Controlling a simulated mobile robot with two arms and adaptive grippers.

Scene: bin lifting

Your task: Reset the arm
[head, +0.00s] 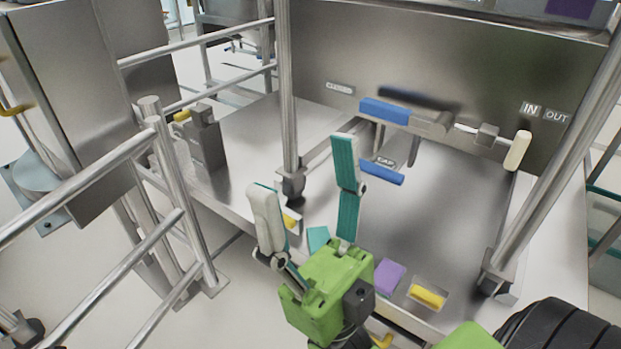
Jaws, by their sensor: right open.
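My right gripper (307,205) has a green body and two pale, teal-padded fingers. The fingers are spread wide and point up and away. Nothing is between them. In the head view it is over the front edge of a steel table (440,235). Part of my right arm shows at the bottom right, dark and green. My left gripper is not in view.
A steel machine wall with blue-padded bars (384,111) and a cream handle (517,150) stands at the back. Metal posts rise left and right of the table. Railings (160,190) fill the left. Purple (389,277) and yellow (428,296) parts are near the table's front edge.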

